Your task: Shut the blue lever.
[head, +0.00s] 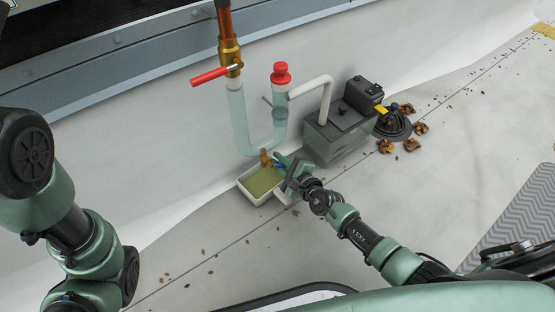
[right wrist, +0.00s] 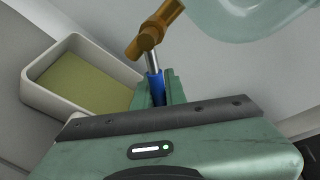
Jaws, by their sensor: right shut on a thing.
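The blue lever (right wrist: 156,88) is a blue grip on a metal stem that comes from a brass valve (right wrist: 155,30) in the right wrist view. In the head view the brass valve (head: 265,157) sits at the bottom of the clear U-shaped pipe. My right gripper (head: 286,166) is there, above the right edge of the white tray, shut on the blue lever; a bit of blue shows at its fingers. In the right wrist view the fingers (right wrist: 165,88) hide part of the blue grip. My left gripper is not in view; only my left arm shows at the left.
A white tray (head: 243,187) with greenish liquid is below the valve. A red lever (head: 209,76) and a red cap (head: 281,73) are on the pipes above. A grey tank (head: 338,138) and a black dome (head: 392,124) stand to the right. Dry leaves (head: 412,145) lie nearby.

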